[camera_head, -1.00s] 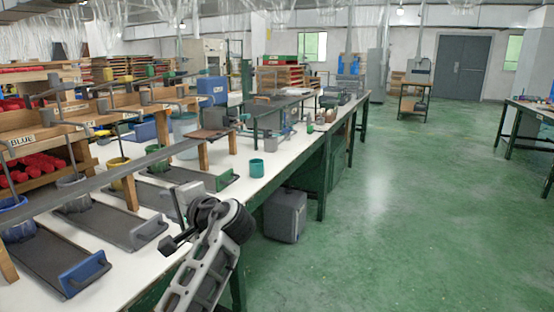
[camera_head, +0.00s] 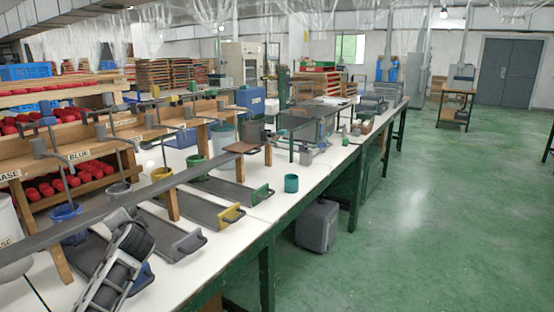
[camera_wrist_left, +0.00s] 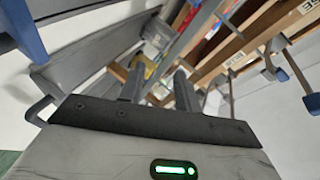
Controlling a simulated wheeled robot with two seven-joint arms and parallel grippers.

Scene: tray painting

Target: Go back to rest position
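My left arm comes in at the lower left of the head view, over the near end of the white workbench (camera_head: 215,208). A dark round joint and a pale grey link of it show there. I cannot make out its fingertips in that view. In the left wrist view my left gripper (camera_wrist_left: 159,88) has its two dark fingers apart, with nothing between them. Behind the fingers are the bench, a grey bar and wooden rails. My right gripper is in neither view.
Grey trays with grey (camera_head: 187,244), yellow (camera_head: 232,214) and green (camera_head: 262,194) ends lie on the bench, near the arm. A long grey bar (camera_head: 180,178) crosses above them. A teal cup (camera_head: 291,184) stands near the bench edge. The green floor (camera_head: 400,235) at right is clear.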

